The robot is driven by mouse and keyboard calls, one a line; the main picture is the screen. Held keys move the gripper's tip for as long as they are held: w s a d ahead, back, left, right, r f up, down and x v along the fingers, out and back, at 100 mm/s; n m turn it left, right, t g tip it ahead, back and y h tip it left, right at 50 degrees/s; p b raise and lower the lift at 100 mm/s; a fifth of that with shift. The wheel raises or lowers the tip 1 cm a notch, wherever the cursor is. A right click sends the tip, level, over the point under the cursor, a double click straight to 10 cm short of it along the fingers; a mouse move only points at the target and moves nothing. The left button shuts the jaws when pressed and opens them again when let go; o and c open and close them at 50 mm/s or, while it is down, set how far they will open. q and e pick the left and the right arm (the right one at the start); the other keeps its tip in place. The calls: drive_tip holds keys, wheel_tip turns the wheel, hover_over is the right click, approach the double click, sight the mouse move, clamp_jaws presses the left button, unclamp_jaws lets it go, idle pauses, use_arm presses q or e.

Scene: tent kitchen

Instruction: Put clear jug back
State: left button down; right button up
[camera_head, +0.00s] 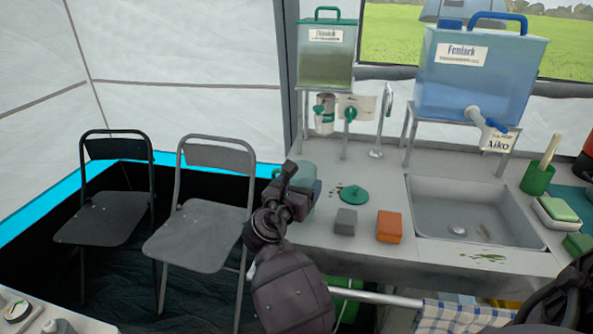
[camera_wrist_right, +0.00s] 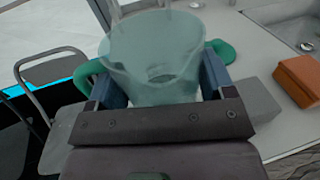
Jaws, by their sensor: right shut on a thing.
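The clear jug (camera_head: 293,169) is a translucent, pale green vessel at the left end of the counter, partly hidden behind my right gripper (camera_head: 304,194) in the head view. In the right wrist view the jug (camera_wrist_right: 150,50) stands between the two fingers, open top showing, with a green handle (camera_wrist_right: 84,77) on its left. My right gripper (camera_wrist_right: 157,92) is shut on the jug's body. I cannot tell whether the jug's base touches the counter. My left gripper is not in view.
A green lid (camera_head: 353,194), a grey block (camera_head: 346,221) and an orange block (camera_head: 389,226) lie right of the jug. The sink (camera_head: 470,212) is farther right. A green water tank (camera_head: 327,55) and a blue one (camera_head: 478,75) stand behind. Two folding chairs are left.

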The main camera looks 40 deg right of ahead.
drive_tip(key=shift+f, duration=0.75)
drive_tip(key=shift+f, duration=0.15)
drive_tip(key=o, duration=1)
drive_tip(key=shift+f, duration=0.1)
